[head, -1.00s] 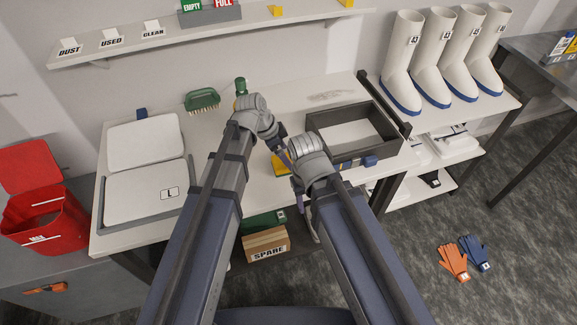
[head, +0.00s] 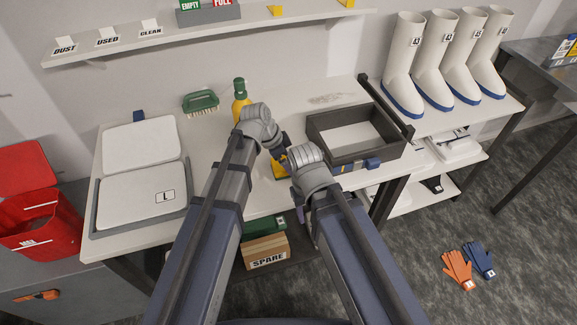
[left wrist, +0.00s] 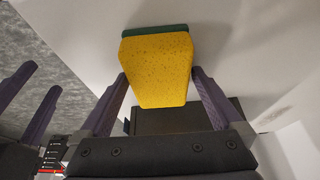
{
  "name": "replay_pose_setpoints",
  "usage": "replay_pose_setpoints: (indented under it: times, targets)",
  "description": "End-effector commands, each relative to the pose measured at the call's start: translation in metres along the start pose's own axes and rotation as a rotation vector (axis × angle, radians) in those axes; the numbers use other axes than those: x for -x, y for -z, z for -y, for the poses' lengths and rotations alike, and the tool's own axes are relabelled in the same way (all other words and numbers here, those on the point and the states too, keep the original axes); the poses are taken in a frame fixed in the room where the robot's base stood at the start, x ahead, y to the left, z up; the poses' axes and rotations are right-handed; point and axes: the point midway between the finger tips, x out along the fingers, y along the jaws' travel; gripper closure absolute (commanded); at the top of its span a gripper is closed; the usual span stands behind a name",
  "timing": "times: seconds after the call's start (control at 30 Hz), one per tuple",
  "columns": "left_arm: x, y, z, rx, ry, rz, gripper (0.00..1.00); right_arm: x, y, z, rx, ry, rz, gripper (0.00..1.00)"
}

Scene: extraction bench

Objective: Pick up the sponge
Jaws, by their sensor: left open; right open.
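The sponge (head: 279,170) is yellow and lies on the bench, left of the dark open tray, partly hidden by my left gripper in the head view. In the left wrist view the yellow sponge (left wrist: 158,68) shows with a green layer on its far side. My left gripper (left wrist: 160,76) is open, with a finger on each side of the sponge's near end; whether they touch it I cannot tell. My right gripper (head: 299,200) is by the bench's front edge, its fingers largely hidden by its wrist. In the left wrist view the right gripper (left wrist: 43,78) is open and empty.
A dark open tray (head: 395,146) stands right of the sponge. A yellow bottle with a green top (head: 240,90) and a green brush (head: 201,102) stand behind. The bench between box and sponge looks clear.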

Motion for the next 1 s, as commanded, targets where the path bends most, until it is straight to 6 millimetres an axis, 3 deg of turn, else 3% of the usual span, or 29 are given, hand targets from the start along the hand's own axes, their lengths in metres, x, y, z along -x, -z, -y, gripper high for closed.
replay_pose_setpoints:
  times: [0.33,1.0]
  targets:
    - [-0.0012,-0.0005,0.0000,0.000,0.000,0.000,0.00,-0.0013,0.0001,0.0001,0.000,0.000,0.000,0.50]
    - [-0.0012,-0.0005,0.0000,0.000,0.000,0.000,0.73,-0.0012,0.0001,0.0001,0.000,0.000,0.000,0.50]
